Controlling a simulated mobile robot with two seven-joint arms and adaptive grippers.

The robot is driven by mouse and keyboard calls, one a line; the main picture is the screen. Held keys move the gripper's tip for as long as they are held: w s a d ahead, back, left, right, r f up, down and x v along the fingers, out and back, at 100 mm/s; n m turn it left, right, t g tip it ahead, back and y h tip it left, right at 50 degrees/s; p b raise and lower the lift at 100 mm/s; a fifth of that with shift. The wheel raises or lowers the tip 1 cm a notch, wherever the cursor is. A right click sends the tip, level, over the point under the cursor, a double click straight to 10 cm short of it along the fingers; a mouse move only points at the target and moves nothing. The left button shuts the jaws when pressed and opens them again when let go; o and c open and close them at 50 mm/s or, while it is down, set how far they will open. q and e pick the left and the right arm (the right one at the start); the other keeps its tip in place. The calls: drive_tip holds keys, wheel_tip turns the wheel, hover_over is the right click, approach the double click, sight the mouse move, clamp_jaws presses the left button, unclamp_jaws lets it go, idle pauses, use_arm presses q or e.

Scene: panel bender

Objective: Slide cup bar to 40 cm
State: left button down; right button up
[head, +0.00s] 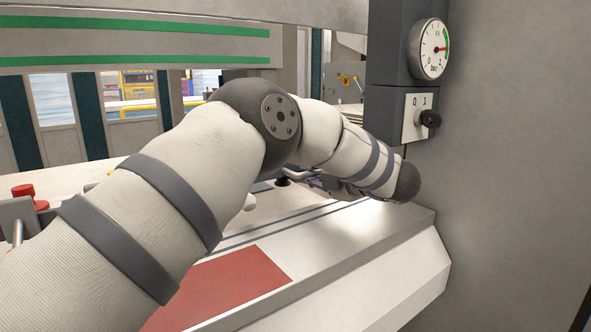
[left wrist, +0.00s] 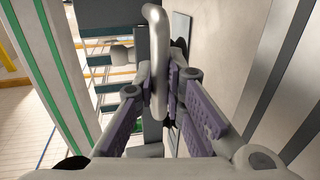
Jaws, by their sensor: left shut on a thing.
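My left gripper (left wrist: 167,92) shows from close up in the left wrist view. Its purple-padded fingers are shut on a pale, rounded handle (left wrist: 157,50) that rises between them. The handle looks like the grip of the cup bar, but its link to the bar is hidden. In the head view the left gripper (head: 325,184) is low over the table, mostly behind my own arm. A small dark cup-like part (head: 283,182) shows just left of it. The rest of the cup bar and any centimetre scale cannot be made out. My right gripper is in neither view.
A grey machine wall on the right carries a pressure gauge (head: 434,49) and a 0-1 rotary switch (head: 429,120). A red panel (head: 235,280) lies on the pale table (head: 385,235). A red knob (head: 23,191) stands at far left. A green-striped beam (head: 130,43) crosses above.

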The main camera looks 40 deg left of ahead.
use_arm(q)
drive_tip(key=shift+s+d, duration=0.2)
drive_tip(key=shift+d, duration=0.4)
drive_tip(key=c, duration=1.7)
unclamp_jaws()
drive_tip(key=shift+o, duration=0.2)
drive_tip(key=shift+d, duration=0.1)
